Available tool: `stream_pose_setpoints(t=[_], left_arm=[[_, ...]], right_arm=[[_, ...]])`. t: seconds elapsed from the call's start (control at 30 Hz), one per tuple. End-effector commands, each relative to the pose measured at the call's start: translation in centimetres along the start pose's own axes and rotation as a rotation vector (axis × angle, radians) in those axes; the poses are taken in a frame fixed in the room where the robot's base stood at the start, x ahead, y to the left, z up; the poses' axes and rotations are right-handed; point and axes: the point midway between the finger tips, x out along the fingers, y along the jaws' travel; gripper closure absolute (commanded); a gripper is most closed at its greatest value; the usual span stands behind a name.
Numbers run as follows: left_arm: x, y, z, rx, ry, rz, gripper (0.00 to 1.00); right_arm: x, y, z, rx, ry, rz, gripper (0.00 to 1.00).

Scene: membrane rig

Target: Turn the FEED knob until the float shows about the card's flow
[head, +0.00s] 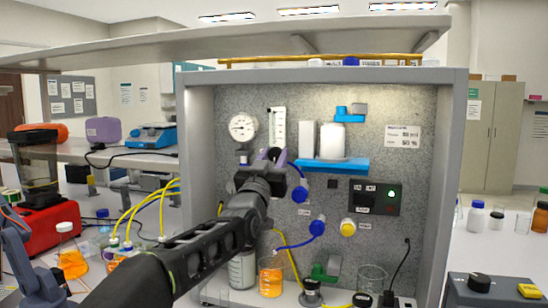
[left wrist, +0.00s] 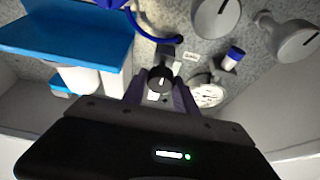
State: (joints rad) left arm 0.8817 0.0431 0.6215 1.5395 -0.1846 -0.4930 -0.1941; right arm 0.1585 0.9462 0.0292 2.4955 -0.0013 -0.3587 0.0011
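The black FEED knob (left wrist: 160,78), with a white pointer mark, sits between the two fingers of my left gripper (left wrist: 160,88) in the left wrist view. The fingers stand apart on either side of it; I see no clear grip. In the head view my left gripper (head: 271,157) is at the panel, just below the upright flow tube (head: 278,127), and mostly covers the knob. The float and scale are too small to read. The white card (head: 403,137) is on the panel's right; its figures are not legible. My right gripper is not in view.
A round gauge (head: 242,127) is left of the tube. A blue shelf (head: 331,165) with white containers juts out to the right.

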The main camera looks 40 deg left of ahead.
Motion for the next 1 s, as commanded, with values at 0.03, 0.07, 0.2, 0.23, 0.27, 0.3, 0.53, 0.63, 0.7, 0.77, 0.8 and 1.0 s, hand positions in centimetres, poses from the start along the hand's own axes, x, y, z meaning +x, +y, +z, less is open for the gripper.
stream_pose_setpoints(t=[0.03,0.07,0.2,0.23,0.27,0.3,0.53,0.63,0.7,0.77,0.8,1.0], left_arm=[[0.0,0.0,0.0,0.000,0.000,0.000,0.70],[0.0,0.0,0.0,0.000,0.000,0.000,0.73],[0.0,0.0,0.0,0.000,0.000,0.000,0.84],[0.0,0.0,0.0,0.000,0.000,0.000,0.87],[0.0,0.0,0.0,0.000,0.000,0.000,0.89],[0.0,0.0,0.0,0.000,0.000,0.000,0.92],[0.0,0.0,0.0,0.000,0.000,0.000,1.00],[0.0,0.0,0.0,0.004,0.000,0.002,1.00],[0.0,0.0,0.1,0.010,0.000,0.004,1.00],[0.0,0.0,0.1,0.020,0.000,0.008,1.00],[-0.1,0.0,0.1,0.029,0.000,0.012,1.00],[-0.1,0.0,0.1,0.105,0.001,0.043,1.00]], right_arm=[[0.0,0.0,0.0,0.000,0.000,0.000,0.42],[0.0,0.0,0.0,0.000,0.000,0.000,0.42],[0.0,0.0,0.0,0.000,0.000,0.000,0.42],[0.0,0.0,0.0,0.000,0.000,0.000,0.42],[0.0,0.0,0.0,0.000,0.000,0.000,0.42],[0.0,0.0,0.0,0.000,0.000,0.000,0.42],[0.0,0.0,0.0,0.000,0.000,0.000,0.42],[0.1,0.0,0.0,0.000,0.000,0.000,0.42],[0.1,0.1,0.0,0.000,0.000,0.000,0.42],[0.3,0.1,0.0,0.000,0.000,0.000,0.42],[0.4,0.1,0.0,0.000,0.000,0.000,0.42],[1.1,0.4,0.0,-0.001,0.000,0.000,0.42]])
